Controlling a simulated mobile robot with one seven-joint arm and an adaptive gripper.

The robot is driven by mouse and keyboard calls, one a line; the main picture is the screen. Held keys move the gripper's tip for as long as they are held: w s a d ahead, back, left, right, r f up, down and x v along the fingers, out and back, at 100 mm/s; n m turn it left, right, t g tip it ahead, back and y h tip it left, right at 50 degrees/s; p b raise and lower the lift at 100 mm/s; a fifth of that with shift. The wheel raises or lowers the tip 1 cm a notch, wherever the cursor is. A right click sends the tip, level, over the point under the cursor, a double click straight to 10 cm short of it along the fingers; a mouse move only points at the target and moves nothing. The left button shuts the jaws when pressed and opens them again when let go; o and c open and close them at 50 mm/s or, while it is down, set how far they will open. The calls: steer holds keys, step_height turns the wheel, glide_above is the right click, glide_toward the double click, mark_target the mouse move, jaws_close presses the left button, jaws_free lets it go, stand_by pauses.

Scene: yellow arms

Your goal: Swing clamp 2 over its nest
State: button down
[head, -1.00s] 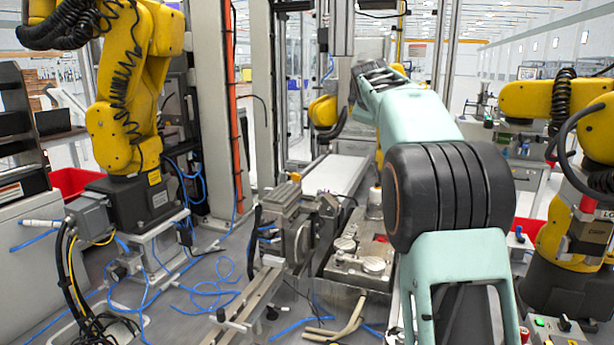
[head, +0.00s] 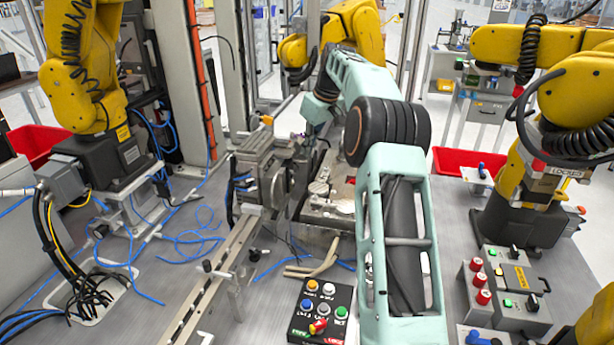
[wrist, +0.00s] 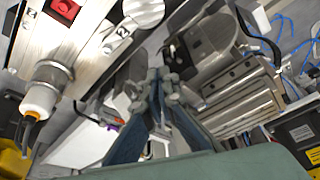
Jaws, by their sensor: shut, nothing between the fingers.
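The metal fixture plate (head: 326,221) lies beyond the rail, partly hidden by my arm. It carries pale round discs and small metal fittings. In the wrist view the fixture (wrist: 85,45) fills the upper left, with a red patch (wrist: 63,8), a round disc (wrist: 143,11) and a small metal lever-like part (wrist: 118,38). I cannot tell which part is clamp 2 or its nest. My gripper (wrist: 163,82) is shut and empty in the wrist view, its fingertips together near the fixture's edge; contact cannot be judged. In the head view its fingers are not clearly visible.
A grey vise-like block (head: 262,170) stands left of the fixture; it also shows in the wrist view (wrist: 240,95). A button box (head: 322,312), tan strips (head: 314,262) and blue hoses lie in front. Yellow arms stand left (head: 85,70), behind (head: 352,28) and right (head: 540,140).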

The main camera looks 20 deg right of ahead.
mark_target(322, 182)
steer(key=shift+f, duration=0.1)
steer(key=p+x, duration=0.1)
steer(key=x, duration=0.9)
steer(key=shift+s+d, duration=0.45)
steer(key=shift+s, duration=0.45)
steer(key=shift+s+d, duration=0.4)
steer(key=shift+s, duration=0.5)
